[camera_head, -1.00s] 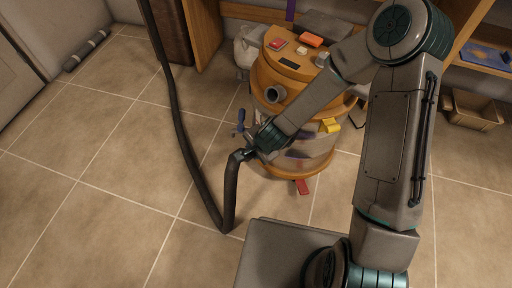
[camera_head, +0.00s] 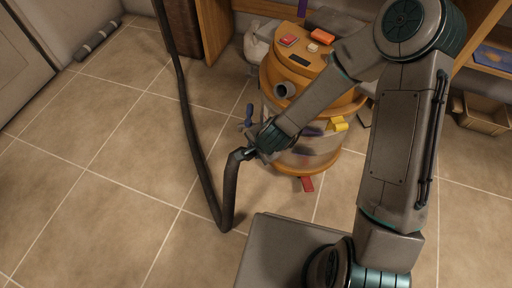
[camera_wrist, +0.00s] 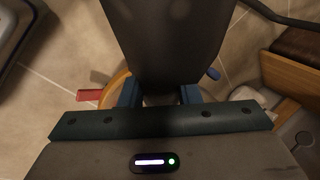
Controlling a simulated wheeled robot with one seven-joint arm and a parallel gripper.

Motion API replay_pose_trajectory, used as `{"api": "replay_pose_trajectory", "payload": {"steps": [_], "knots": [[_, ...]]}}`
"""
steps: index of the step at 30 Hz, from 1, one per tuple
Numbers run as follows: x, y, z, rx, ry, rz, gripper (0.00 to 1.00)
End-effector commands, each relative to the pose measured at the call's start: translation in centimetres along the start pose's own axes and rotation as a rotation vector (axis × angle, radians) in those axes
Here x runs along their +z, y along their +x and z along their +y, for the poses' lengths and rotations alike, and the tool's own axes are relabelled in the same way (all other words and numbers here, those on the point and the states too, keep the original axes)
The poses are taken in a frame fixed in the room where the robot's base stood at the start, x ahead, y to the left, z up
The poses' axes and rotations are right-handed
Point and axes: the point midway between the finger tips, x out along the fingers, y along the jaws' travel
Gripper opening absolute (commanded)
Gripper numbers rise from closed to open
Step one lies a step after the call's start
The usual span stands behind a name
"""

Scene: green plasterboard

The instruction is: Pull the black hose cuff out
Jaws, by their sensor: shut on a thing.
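The black hose cuff (camera_head: 241,155) is at the end of the dark hose (camera_head: 201,172), in the head view. My gripper (camera_head: 251,152) is shut on the cuff, which hangs in the air in front of the orange vacuum drum (camera_head: 309,92). In the wrist view the dark cuff (camera_wrist: 168,40) fills the upper middle between the fingers of my gripper (camera_wrist: 160,95). The drum's grey round inlet (camera_head: 285,90) is open and empty, apart from the cuff. The hose drops from the cuff, bends near the floor and rises to the top left.
An orange block (camera_head: 323,35) and other small items lie on the drum's lid. A red tab (camera_head: 307,184) sticks out at its foot. A wooden shelf stands behind, with a bin (camera_head: 484,113) at right. The tiled floor at left is mostly clear.

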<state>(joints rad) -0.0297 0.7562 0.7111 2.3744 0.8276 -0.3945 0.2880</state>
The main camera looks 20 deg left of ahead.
Motion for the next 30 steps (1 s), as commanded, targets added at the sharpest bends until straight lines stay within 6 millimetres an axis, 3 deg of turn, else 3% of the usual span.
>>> {"api": "replay_pose_trajectory", "payload": {"steps": [8, 30], "knots": [[0.0, -0.5, -0.2, -0.001, -0.001, 0.001, 0.00], [0.0, -4.5, -2.1, -0.001, -0.001, 0.000, 0.00]]}}
